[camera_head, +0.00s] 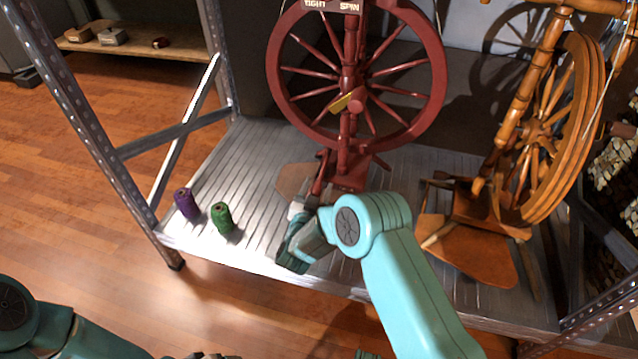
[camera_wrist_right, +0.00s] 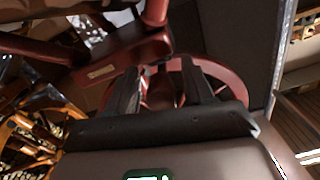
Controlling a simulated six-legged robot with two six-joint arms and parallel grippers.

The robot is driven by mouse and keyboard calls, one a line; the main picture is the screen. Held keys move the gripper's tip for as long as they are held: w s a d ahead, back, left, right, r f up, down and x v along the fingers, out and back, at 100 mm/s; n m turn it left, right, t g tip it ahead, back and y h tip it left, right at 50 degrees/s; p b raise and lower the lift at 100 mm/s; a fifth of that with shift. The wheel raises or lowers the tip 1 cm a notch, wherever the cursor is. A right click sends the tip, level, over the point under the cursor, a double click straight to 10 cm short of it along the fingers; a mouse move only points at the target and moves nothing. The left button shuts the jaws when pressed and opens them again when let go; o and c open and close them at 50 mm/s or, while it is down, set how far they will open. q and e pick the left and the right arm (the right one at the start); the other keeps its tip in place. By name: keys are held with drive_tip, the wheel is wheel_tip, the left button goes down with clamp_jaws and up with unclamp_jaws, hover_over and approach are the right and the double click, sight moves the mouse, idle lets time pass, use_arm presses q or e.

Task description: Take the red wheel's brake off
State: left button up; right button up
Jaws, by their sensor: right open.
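The red spinning wheel (camera_head: 437,75) stands upright on the metal shelf. A short yellow lever (camera_head: 345,101) sits in front of its hub, slightly tilted; I cannot tell whether it is the brake. My right gripper (camera_head: 312,201) is low in front of the wheel's red base. In the right wrist view the gripper (camera_wrist_right: 163,88) is open and its dark fingers point towards the red wheel (camera_wrist_right: 235,85), with nothing seen held. A red beam with a small tan plate (camera_wrist_right: 102,72) shows left of the fingers. My left arm is at the bottom left; its gripper is barely visible at the bottom edge.
An orange wooden spinning wheel (camera_head: 590,90) stands on the right of the shelf (camera_head: 255,160). A purple spool (camera_head: 186,204) and a green spool (camera_head: 222,217) stand at the shelf's left front. A metal post (camera_head: 85,110) rises at the left. Bare shelf lies behind the spools.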

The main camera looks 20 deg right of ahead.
drive_tip(key=shift+r, duration=0.2)
drive_tip(key=shift+w+f, duration=0.1)
clamp_jaws()
